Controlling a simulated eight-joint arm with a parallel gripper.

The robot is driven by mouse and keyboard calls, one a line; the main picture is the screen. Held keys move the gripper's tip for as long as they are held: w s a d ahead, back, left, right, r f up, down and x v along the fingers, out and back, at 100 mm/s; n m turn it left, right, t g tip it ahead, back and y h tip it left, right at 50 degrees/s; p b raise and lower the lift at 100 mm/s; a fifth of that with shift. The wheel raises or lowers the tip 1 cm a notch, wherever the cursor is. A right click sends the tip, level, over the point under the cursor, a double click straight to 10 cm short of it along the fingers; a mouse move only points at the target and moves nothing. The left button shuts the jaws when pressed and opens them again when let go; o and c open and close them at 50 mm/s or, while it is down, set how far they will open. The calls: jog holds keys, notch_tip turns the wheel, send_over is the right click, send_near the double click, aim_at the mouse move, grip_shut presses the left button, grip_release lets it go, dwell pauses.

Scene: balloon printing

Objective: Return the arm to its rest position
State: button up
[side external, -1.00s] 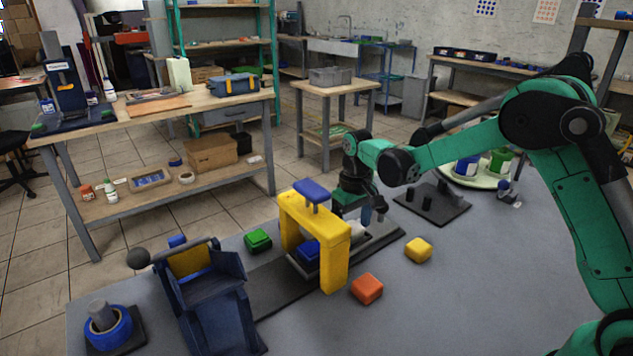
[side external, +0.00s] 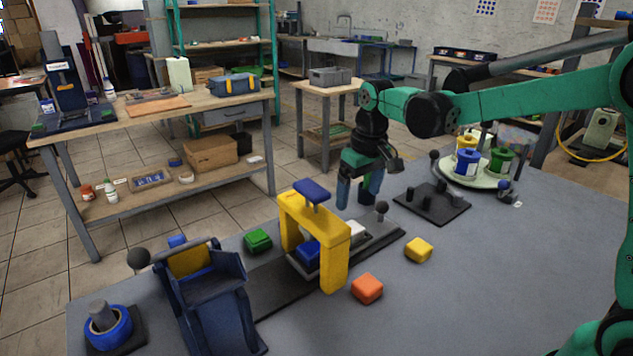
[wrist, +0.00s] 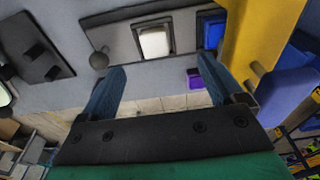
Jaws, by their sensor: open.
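My gripper (side external: 358,190) is open and empty, its blue fingers pointing down. It hangs above the tray's far end, behind and right of the yellow press frame (side external: 335,262) in the side view. In the wrist view the two fingers (wrist: 160,88) are spread apart with nothing between them. A dark sliding tray (side external: 385,238) with a round knob (side external: 382,207) runs under the press. It holds a white block (side external: 355,231) and a blue block (side external: 308,252). The white block also shows in the wrist view (wrist: 155,42), apart from the fingers.
Orange (side external: 367,288), yellow (side external: 418,250) and green (side external: 258,241) blocks lie on the table. A blue chute (side external: 210,300) stands at left, by a blue ring on a post (side external: 107,325). A pegged black plate (side external: 433,203) and a round plate with paint pots (side external: 476,172) are at right.

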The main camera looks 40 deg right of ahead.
jog(key=s+a+r+t, duration=0.2)
jog(key=s+t, duration=0.3)
jog(key=s, duration=0.7)
jog(key=shift+a+t, duration=0.4)
jog(key=shift+a, duration=0.3)
